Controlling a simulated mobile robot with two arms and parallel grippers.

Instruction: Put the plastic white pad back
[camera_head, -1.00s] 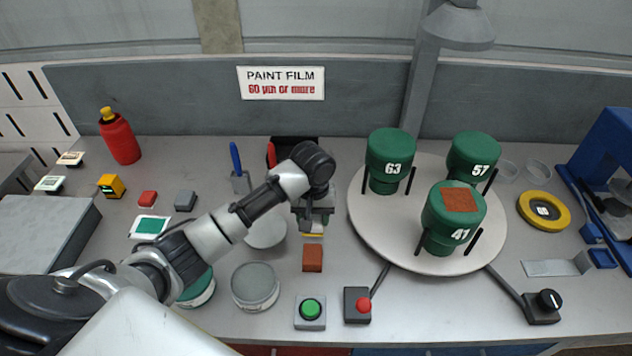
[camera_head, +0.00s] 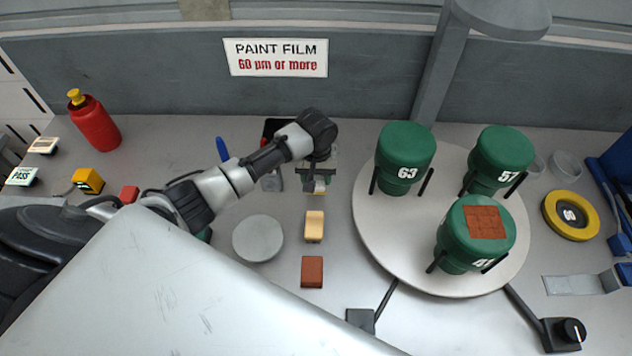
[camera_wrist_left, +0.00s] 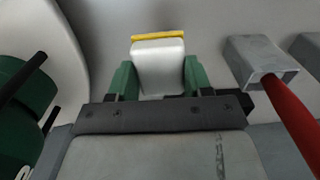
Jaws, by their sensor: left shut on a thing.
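My left gripper (camera_head: 318,187) is shut on a small pale whitish block, which looks like the white pad (camera_wrist_left: 160,65). In the left wrist view the pad sits between the two green fingers (camera_wrist_left: 159,82), with a yellow strip along its far edge. In the head view the gripper is above the grey table, behind a cream block (camera_head: 314,226) and a red-brown block (camera_head: 312,272). The held pad is mostly hidden by the gripper there. My right gripper is not in view.
A round turntable (camera_head: 385,245) with green numbered cylinders stands to the right. A pale disc (camera_head: 258,238) lies left of the blocks. Tool holders are close beside the gripper; one with a red handle (camera_wrist_left: 295,120) shows in the wrist view. A red bottle (camera_head: 94,123) stands at left.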

